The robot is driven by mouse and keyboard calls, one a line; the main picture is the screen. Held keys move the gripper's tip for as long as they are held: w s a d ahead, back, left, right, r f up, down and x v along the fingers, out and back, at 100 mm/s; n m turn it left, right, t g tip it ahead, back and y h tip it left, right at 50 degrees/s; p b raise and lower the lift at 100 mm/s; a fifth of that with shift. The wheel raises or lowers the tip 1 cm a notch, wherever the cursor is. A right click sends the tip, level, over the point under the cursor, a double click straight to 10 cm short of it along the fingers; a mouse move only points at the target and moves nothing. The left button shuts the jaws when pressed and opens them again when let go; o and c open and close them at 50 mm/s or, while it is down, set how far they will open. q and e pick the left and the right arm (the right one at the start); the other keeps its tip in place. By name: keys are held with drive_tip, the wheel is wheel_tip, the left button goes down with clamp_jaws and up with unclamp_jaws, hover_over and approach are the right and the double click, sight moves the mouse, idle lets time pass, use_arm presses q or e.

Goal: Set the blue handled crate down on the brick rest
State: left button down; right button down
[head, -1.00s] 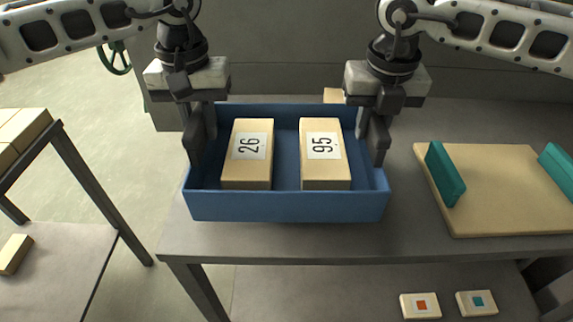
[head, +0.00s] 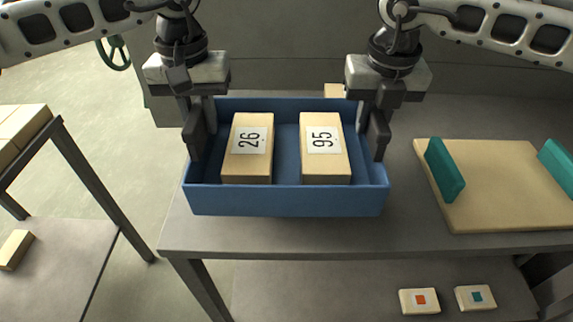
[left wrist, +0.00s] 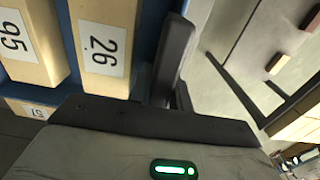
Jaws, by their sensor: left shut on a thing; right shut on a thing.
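The blue crate (head: 287,202) is level above or on the grey table (head: 300,238); I cannot tell if its base touches. Inside lie two tan bricks, labelled 26 (head: 237,168) and 95 (head: 326,165). My left gripper (head: 198,140) is shut at the crate's left end and my right gripper (head: 374,140) at its right end. The left wrist view shows one dark finger of the left gripper (left wrist: 172,62) beside the crate wall. A tan board (head: 510,195) with two teal uprights lies to the right. I cannot tell whether it is the brick rest.
A tan block (head: 334,90) shows behind the crate, mostly hidden. Two small tan blocks, with red (head: 419,301) and teal (head: 476,298) squares, lie on the lower shelf. Another stand (head: 62,150) with tan blocks is at the left. Bare tabletop separates crate and board.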

sight(201, 137)
use_arm(q)
drive_tip(key=shift+a, duration=0.1)
use_arm(e)
drive_tip(key=shift+d, duration=0.1)
